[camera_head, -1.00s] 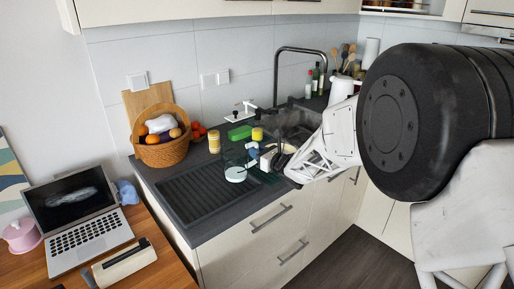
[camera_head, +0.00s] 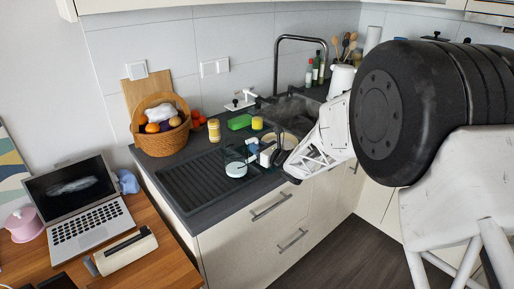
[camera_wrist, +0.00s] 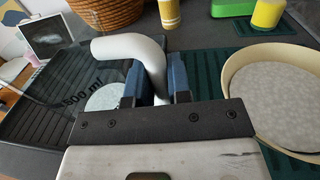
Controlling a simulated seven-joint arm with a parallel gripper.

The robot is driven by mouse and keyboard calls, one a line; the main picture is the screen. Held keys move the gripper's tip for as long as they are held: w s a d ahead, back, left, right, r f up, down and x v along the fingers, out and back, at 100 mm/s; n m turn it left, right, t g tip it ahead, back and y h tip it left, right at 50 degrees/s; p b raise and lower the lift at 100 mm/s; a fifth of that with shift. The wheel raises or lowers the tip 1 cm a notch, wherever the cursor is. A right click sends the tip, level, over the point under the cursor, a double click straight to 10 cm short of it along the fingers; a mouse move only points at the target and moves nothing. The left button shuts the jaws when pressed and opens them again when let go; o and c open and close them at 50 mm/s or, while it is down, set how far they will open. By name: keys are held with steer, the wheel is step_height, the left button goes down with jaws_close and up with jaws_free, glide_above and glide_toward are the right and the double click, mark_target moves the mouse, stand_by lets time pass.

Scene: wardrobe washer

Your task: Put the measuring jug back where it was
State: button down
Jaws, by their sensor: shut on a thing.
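The measuring jug is clear glass with a white handle (camera_wrist: 130,48) and dark "500 ml" lettering (camera_wrist: 84,88) in the wrist view. My gripper (camera_wrist: 154,88) is shut on the handle, with a blue finger on each side of it. In the head view my gripper (camera_head: 262,153) is above the counter by the sink, and the clear jug is hard to make out beside it. A white disc (camera_head: 236,170) shows at the jug; I cannot tell whether it is inside, beneath or part of it. I cannot tell whether the jug touches the counter.
The ribbed drainboard (camera_head: 195,187) lies left of the jug. A cream-rimmed round dish (camera_wrist: 229,88) sits close right of my gripper in the wrist view. A wicker basket (camera_head: 160,141), yellow-labelled jar (camera_head: 214,131), green sponge (camera_head: 239,122) and yellow cup (camera_head: 257,123) stand behind.

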steer(key=shift+f, duration=0.3)
steer(key=c, duration=0.7)
jaws_free()
steer(key=shift+o, duration=0.2)
steer(key=shift+s+d, duration=0.1)
steer(key=shift+d, duration=0.05)
steer(key=shift+v, duration=3.75)
